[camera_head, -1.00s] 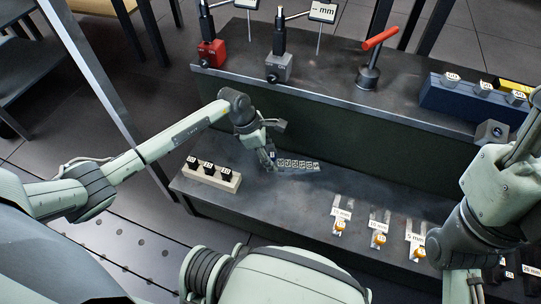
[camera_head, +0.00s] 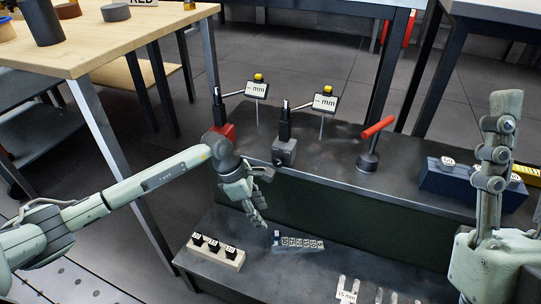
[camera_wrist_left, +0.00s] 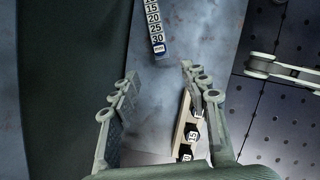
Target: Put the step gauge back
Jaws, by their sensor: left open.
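The step gauge (camera_head: 300,243), a short strip of numbered steps with a dark blue-black end, lies on the lower dark bench shelf. It also shows at the top of the left wrist view (camera_wrist_left: 154,22), with numbers up to 30 readable. My left gripper (camera_head: 260,222) is open and empty above the shelf, just behind and left of the gauge's dark end. In the left wrist view its two fingers (camera_wrist_left: 160,75) are spread apart, with the gauge beyond their tips. My right gripper (camera_head: 495,140) points up at the right; its jaw state is unclear.
A pale rack (camera_head: 216,257) with 3 black labelled blocks stands left of the gauge. Red (camera_head: 222,131) and grey (camera_head: 284,152) indicator stands, a red-handled tool (camera_head: 370,150) and a blue block (camera_head: 452,184) occupy the upper shelf. Labelled slots (camera_head: 346,290) lie at front right.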

